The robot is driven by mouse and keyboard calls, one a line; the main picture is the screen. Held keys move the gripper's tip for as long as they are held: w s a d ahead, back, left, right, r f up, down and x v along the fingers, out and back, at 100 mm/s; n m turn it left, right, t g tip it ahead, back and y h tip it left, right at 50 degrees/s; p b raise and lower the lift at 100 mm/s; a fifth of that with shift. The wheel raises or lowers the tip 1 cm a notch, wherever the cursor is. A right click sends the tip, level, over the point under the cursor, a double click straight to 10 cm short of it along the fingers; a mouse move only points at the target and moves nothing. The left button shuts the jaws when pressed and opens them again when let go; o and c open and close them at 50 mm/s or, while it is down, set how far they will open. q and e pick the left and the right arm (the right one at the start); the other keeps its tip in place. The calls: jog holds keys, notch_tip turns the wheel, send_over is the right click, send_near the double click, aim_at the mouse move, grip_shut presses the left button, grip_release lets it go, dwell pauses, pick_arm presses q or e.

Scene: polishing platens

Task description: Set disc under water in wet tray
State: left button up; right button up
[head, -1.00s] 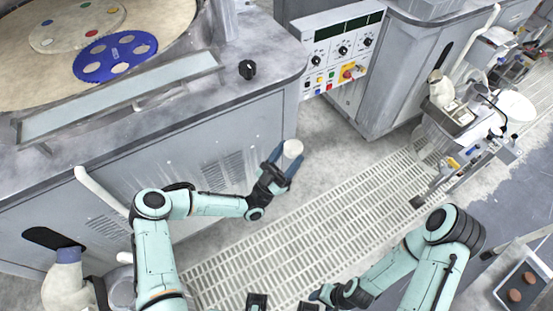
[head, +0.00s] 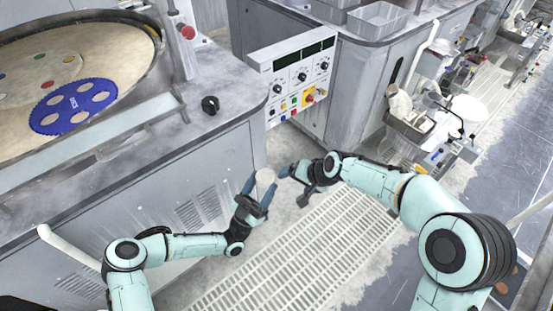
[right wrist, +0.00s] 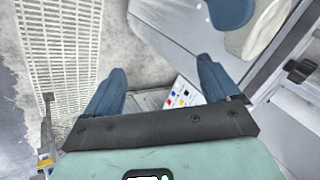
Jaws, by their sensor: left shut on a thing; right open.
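A pale, off-white disc (head: 265,176) is held up in front of the grey machine. My left gripper (head: 257,190) is shut on it, with blue fingers on its two sides. My right gripper (head: 292,184) is open and empty just right of the disc, apart from it. In the right wrist view, the right gripper's blue fingers (right wrist: 162,70) are spread with nothing between them. There the disc (right wrist: 270,28) shows at the upper right, beside a blue left finger. I cannot make out a wet tray with water for certain; my right arm covers the lower right.
A grey machine (head: 130,205) stands on the left, with a blue holed carrier (head: 73,108) on its platen. A control panel (head: 296,80) with knobs is behind the grippers. Grey bins (head: 378,20) sit at the back. The floor grating (head: 290,265) is clear.

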jog(key=a+r+n, duration=0.2)
jog(key=a+r, duration=0.1)
jog(key=r, duration=0.8)
jog(key=n+g+h, duration=0.1)
jog(key=n+h, duration=0.1)
jog(key=n, duration=0.8)
send_near(264, 178)
jog(key=x, duration=0.9)
jog(key=c, duration=1.2)
pick_arm(q)
jog(key=o, duration=1.2)
jog(key=shift+c, duration=0.2)
